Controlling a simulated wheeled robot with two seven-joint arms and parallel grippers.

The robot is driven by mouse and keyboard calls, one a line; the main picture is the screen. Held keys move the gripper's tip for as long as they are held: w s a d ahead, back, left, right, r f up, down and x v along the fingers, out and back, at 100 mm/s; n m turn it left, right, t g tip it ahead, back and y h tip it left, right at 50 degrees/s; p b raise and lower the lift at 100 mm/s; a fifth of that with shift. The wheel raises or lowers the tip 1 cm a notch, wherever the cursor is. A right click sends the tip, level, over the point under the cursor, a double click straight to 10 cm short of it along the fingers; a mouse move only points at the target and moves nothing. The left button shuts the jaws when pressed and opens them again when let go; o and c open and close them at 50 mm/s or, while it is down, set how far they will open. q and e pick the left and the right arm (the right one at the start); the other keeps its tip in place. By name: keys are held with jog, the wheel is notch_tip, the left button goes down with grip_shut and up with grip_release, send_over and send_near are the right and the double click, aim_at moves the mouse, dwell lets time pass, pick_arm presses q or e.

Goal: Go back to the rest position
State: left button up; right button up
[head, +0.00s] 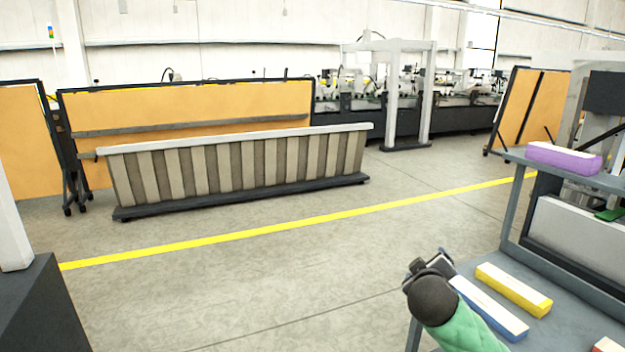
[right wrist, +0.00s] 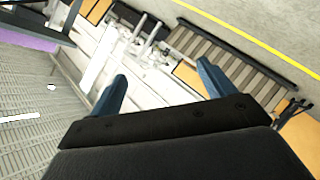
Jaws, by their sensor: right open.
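My right gripper (head: 431,262) is in the lower right of the head view, at the end of a green-sleeved arm, beside the left edge of the grey shelf table (head: 567,322). In the right wrist view its two blue fingers (right wrist: 160,88) are spread wide apart with nothing between them. The gripper tips point away from the table, toward the hall. My left gripper does not show in the head view.
A blue-and-white box (head: 490,308) and a yellow-and-white box (head: 514,289) lie on the table. A purple box (head: 564,157) sits on its upper shelf. A long slatted bin (head: 240,168) stands beyond the yellow floor line (head: 300,222). The floor between is clear.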

jog(key=s+a+f+m+g+y, duration=0.1)
jog(key=s+a+f+g, duration=0.3)
jog(key=s+f, duration=0.8)
jog(key=s+a+f+m+g+y, duration=0.1)
jog(key=s+a+f+g+y, duration=0.2)
jog(key=s+f, duration=0.9)
jog(key=s+a+f+m+g+y, duration=0.2)
jog(key=s+a+f+g, duration=0.2)
jog(key=s+f, duration=0.8)
jog(key=s+g, duration=0.1)
jog(key=s, duration=0.5)
jog(key=shift+s+a, duration=0.4)
